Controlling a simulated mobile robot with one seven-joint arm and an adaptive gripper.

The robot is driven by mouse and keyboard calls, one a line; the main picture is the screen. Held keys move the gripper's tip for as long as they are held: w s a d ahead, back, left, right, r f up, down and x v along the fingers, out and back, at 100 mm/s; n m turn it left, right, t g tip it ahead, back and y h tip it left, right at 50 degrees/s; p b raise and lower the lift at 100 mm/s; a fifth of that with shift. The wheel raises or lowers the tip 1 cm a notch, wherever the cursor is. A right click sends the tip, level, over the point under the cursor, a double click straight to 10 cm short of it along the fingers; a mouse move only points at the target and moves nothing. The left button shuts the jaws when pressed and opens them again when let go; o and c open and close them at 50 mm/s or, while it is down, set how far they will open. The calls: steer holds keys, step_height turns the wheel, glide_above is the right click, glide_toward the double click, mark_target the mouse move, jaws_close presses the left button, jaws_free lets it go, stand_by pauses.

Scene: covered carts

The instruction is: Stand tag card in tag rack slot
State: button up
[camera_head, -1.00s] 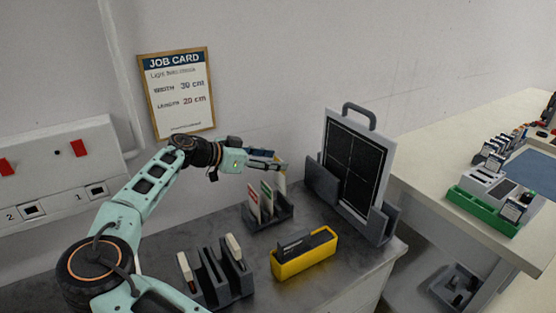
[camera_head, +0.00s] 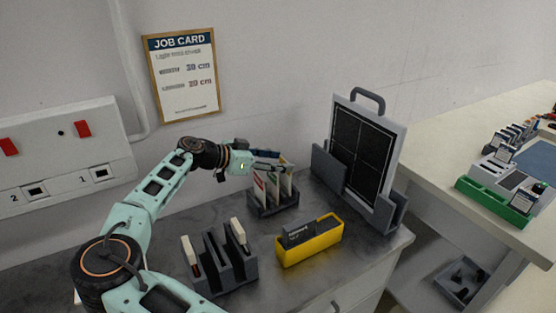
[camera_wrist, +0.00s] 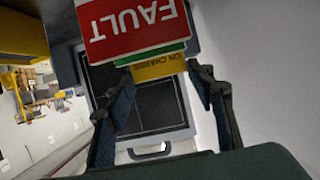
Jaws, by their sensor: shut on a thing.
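My gripper (camera_head: 284,164) is over the dark tag rack (camera_head: 272,207), shut on a tag card (camera_head: 287,183). In the wrist view this card (camera_wrist: 158,69) is yellow and reads ON CHARGE, between my fingertips (camera_wrist: 163,76). The held card stands roughly upright at the rack's right end, its lower edge down at the rack. I cannot tell whether it rests on the slot's bottom. A red FAULT card (camera_wrist: 125,28) and a green card (camera_wrist: 150,53) stand beside it in the rack's other slots. My fingers partly cover the card tops.
A yellow bin (camera_head: 309,245) with a dark item stands in front of the rack. A grey holder (camera_head: 226,270) with white-topped pieces is at front left. A dark framed panel (camera_head: 361,150) stands in a grey stand close to the right. The grey worktop is clear behind the holder.

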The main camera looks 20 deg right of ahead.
steer(key=shift+f, duration=0.1)
steer(key=o, duration=1.1)
steer(key=v, duration=1.2)
